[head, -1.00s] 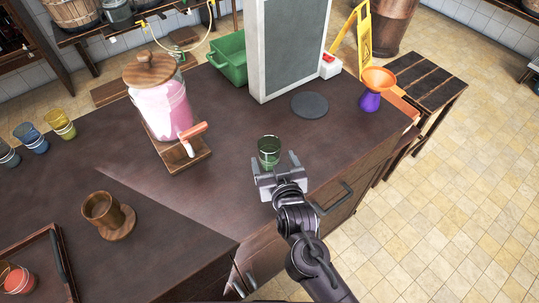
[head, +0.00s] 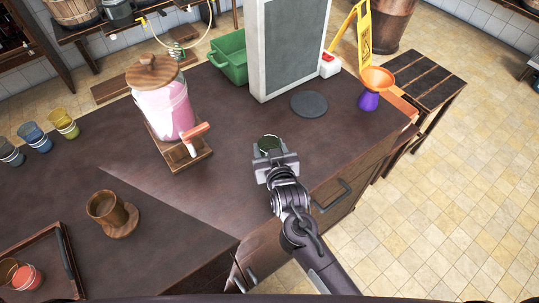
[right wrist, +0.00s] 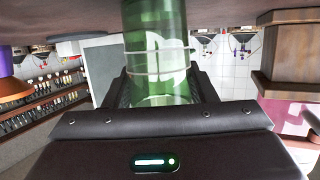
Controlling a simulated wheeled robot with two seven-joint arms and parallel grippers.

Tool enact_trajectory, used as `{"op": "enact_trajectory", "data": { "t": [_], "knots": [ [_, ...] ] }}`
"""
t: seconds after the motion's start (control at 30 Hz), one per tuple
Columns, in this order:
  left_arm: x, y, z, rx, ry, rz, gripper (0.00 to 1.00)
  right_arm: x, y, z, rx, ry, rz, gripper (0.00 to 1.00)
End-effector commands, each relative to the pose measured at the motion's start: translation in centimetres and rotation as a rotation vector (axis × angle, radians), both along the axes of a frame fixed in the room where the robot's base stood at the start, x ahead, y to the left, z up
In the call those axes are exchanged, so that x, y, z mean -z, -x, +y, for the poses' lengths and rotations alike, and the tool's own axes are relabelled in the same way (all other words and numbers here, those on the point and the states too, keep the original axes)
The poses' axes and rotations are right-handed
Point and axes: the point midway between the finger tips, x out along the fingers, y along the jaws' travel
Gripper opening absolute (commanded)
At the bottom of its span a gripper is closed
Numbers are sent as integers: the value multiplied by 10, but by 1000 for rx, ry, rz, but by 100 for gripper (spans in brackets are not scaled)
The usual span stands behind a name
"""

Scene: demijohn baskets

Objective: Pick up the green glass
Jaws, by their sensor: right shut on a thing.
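The green glass (head: 269,142) stands upright on the dark wooden counter (head: 215,205), near its front edge. My right gripper (head: 271,152) is at the glass and hides most of its lower part in the head view. In the right wrist view, the green glass (right wrist: 158,50) is between the two fingers of my right gripper (right wrist: 163,88), which is shut on it. That view appears upside down, with the counter along the top. My left gripper is not in view.
A pink drink dispenser (head: 165,108) stands left of the glass. A dark round disc (head: 310,104) and a framed board (head: 292,50) are behind it. A purple and orange funnel (head: 372,88) is right. A wooden mug (head: 107,209) and several coloured glasses (head: 62,122) are left.

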Motion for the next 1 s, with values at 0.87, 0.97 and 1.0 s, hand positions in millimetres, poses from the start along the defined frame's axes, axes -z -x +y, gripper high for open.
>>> {"op": "enact_trajectory", "data": {
  "t": [0.87, 0.97, 1.0],
  "knots": [
    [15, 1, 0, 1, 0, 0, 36, -110, -1, 1, 0, -6, -9, 24],
    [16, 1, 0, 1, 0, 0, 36, -139, -1, 1, 0, -6, -8, 24],
    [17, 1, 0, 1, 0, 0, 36, -148, 0, 1, -1, -5, -7, 24]
  ]
}}
